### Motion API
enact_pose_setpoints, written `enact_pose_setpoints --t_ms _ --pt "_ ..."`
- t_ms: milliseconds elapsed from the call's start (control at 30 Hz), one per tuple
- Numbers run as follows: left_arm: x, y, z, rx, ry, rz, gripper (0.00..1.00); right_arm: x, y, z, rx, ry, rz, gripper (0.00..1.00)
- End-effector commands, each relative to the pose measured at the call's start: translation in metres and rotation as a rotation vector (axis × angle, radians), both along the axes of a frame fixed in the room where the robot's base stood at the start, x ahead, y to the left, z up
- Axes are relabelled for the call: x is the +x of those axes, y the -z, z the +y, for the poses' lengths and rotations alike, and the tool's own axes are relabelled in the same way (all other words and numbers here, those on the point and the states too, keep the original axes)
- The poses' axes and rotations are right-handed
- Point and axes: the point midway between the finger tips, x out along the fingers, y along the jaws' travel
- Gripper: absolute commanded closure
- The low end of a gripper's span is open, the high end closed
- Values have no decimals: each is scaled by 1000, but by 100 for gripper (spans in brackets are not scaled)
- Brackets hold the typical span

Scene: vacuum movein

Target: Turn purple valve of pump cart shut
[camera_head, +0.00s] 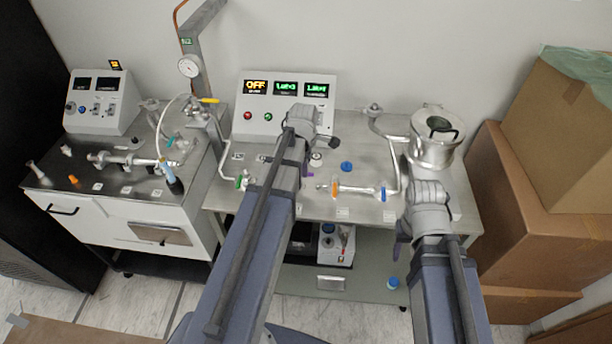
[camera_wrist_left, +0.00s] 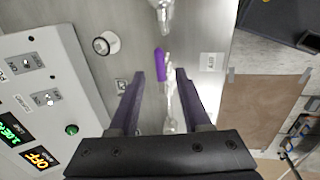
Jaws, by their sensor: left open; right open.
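The purple valve handle (camera_wrist_left: 160,63) shows in the left wrist view. It is a short bar lying lengthwise beside clear glass tubing above the steel top. My left gripper (camera_wrist_left: 160,75) is open, with one finger on each side of the line to the handle. I cannot tell whether either finger touches it. In the head view my left arm hides most of the valve area on the middle cart (camera_head: 325,214), and a small purple part shows beside the arm. My right gripper (camera_head: 402,238) is open and empty at the cart's front right, its fingers partly hidden by its own arm.
A control box (camera_head: 285,105) with lit displays, one reading OFF, stands at the cart's back. Orange (camera_head: 334,189) and blue (camera_head: 383,194) valves and a metal vessel (camera_head: 436,140) are to the right. Cardboard boxes (camera_head: 530,195) crowd the right side; another equipment cart (camera_head: 120,205) stands left.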

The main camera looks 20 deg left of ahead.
Motion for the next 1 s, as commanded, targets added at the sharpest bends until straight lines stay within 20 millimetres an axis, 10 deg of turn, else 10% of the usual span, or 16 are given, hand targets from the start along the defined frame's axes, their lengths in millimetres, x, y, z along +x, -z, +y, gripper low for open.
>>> enact_pose_setpoints --t_ms 567,1000 --pt "6 34 2 0 0 0 52 0 34 0 0 1 0 50" --pt "6 34 2 0 0 0 99 0 34 0 0 1 0 50"
